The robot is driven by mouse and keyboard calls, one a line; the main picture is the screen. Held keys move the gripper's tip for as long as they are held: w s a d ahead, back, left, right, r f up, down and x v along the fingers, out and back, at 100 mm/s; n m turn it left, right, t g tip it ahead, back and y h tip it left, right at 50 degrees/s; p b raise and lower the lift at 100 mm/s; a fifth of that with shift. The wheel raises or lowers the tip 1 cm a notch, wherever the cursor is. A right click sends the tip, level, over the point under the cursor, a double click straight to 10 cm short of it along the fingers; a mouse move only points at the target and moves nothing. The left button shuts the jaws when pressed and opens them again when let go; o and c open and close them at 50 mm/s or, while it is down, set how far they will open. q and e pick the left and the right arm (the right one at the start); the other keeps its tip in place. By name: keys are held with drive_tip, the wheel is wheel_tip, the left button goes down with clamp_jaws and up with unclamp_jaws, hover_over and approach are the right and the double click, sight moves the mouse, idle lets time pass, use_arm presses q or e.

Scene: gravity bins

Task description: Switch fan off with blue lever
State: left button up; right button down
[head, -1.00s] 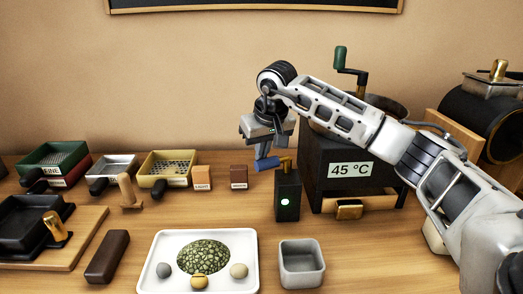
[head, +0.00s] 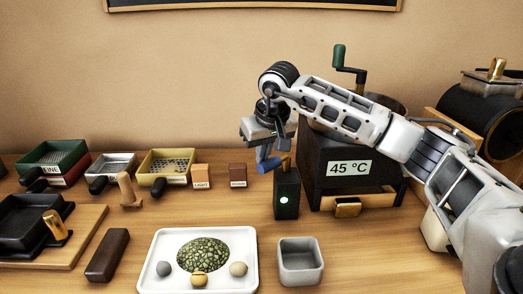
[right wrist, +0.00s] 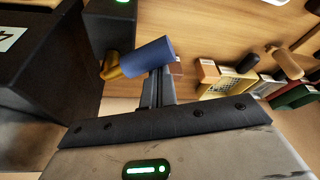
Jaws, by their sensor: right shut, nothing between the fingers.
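The blue lever (head: 268,164) sticks out to the left from a brass pivot (head: 285,162) on top of a black switch box (head: 287,200). A pale green light (head: 284,199) glows on the box front. My right gripper (head: 264,152) points down at the lever, with its fingers shut and empty. In the right wrist view the blue lever (right wrist: 146,57) lies across the shut fingertips (right wrist: 160,75), hiding their ends; I cannot tell whether they touch. The brass part (right wrist: 115,66) shows there too. My left gripper is out of view.
A dark roaster body (head: 335,150) with a 45 °C label stands right of the switch box. A grey cup (head: 301,280) and a white tray (head: 150,275) lie in front. Small wooden blocks (head: 201,177) and sieve boxes (head: 55,157) stand to the left.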

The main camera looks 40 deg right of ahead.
sight(270, 163)
drive_tip(key=shift+s+d, duration=0.1)
drive_tip(key=shift+s, duration=1.4)
use_arm(q)
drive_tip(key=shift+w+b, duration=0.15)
drive_tip(key=shift+b, duration=0.15)
use_arm(e)
drive_tip(key=shift+s+d+f, duration=0.1)
drive_tip(key=shift+s+d, duration=0.15)
drive_tip(key=shift+s, duration=0.35)
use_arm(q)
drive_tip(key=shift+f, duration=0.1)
use_arm(e)
drive_tip(key=shift+s+d, duration=0.1)
